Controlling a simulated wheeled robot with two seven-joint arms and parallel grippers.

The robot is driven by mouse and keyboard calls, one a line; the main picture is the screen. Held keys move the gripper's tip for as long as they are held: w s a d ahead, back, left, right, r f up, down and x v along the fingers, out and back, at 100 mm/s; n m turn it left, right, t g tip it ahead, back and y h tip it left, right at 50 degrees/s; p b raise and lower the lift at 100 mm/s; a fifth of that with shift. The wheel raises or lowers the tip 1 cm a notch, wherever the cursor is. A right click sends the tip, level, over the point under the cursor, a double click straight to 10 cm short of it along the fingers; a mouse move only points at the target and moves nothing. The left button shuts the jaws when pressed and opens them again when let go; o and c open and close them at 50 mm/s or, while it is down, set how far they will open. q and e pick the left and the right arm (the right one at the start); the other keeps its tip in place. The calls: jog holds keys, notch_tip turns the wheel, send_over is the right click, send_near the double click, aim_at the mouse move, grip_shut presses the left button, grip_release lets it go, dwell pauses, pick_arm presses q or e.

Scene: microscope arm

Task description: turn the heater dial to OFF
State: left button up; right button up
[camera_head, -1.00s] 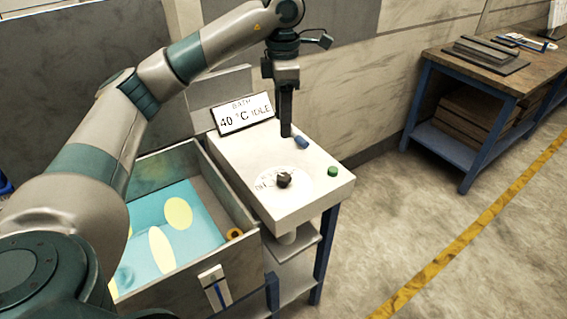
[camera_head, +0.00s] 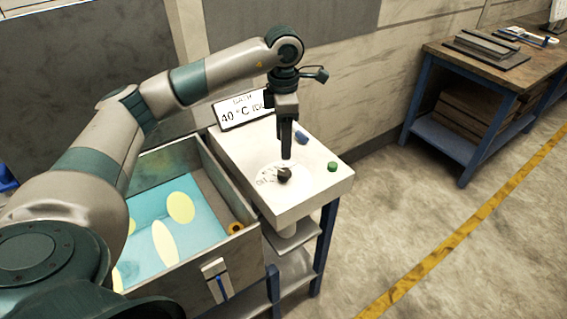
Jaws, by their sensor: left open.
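The heater dial (camera_head: 284,175) is a small dark knob on a pale round scale on top of the white control box (camera_head: 315,190). Lettering on the scale's left side is too small to read surely. My left gripper (camera_head: 287,156) points down just above and behind the dial, its fingers close to the knob. I cannot tell whether they touch it. It is open, with the gap between the fingers hard to see from here. A display (camera_head: 240,110) behind the box reads "BATH 40 °C", with the status text partly hidden by the gripper. My right gripper is not in view.
A blue button (camera_head: 302,137) and a green button (camera_head: 332,167) sit on the box top. A bath tank (camera_head: 205,262) with blue liquid and yellow ovals adjoins on the left. A workbench (camera_head: 470,75) stands at the back right. Floor on the right is clear.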

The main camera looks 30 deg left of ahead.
aim_at(283, 172)
pick_arm(q)
notch_tip(283, 172, down, 10)
jog(key=p, duration=0.2)
jog(key=shift+r+p, duration=0.1)
jog(key=shift+p, duration=0.25)
jog(key=c, duration=1)
jog(key=shift+c, duration=0.2)
